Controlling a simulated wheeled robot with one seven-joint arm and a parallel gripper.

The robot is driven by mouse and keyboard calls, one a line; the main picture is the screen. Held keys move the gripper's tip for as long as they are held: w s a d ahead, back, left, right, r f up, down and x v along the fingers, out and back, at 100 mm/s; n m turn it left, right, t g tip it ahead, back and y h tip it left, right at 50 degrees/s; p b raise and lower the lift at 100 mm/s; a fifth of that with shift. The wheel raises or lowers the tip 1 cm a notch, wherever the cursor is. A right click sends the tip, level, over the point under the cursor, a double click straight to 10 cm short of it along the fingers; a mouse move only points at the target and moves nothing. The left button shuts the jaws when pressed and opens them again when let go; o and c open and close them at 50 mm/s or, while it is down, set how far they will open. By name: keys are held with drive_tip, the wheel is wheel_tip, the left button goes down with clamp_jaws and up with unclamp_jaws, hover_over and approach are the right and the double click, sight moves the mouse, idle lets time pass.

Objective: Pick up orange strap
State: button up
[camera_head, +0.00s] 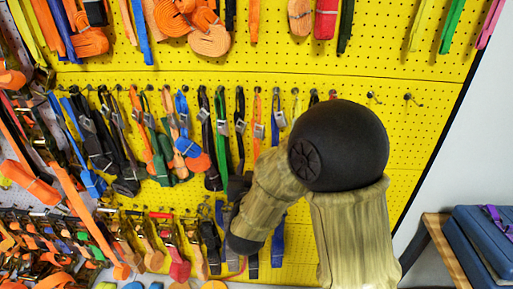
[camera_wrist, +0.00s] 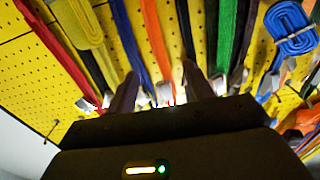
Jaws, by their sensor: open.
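An orange strap (camera_head: 257,108) hangs in the middle row of the yellow pegboard, between a black and a blue strap, with a metal buckle on it. In the wrist view an orange strap (camera_wrist: 155,42) runs between the two dark fingers of my gripper (camera_wrist: 160,74), with its metal buckle (camera_wrist: 165,93) at the near end. The fingers are apart, one on each side of the strap. I cannot tell whether they touch it. In the head view my arm hides part of the wall and the gripper's fingers are not clear.
A blue strap (camera_wrist: 125,35) and a black strap (camera_wrist: 186,35) hang close beside the orange one. A green strap (camera_wrist: 227,40) is further right. Many other straps crowd the pegboard (camera_head: 420,130). A bench with a blue case (camera_head: 480,245) stands at right.

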sight(256, 149)
drive_tip(key=shift+w+p, duration=0.4)
drive_tip(key=shift+w, duration=1.15)
drive_tip(key=shift+w+r+p, duration=0.15)
drive_tip(key=shift+w+p, duration=0.1)
drive_tip(key=shift+p, duration=0.05)
drive_tip(key=w+p, duration=0.1)
drive_tip(key=w, duration=0.1)
drive_tip(key=w+p, duration=0.1)
drive_tip(key=w, duration=0.1)
drive_tip(key=shift+w+d+r+p, duration=0.1)
drive_tip(key=shift+r+p, duration=0.15)
drive_tip(key=shift+p, duration=0.1)
drive_tip(key=shift+w+f, duration=0.15)
drive_tip(key=shift+w, duration=0.1)
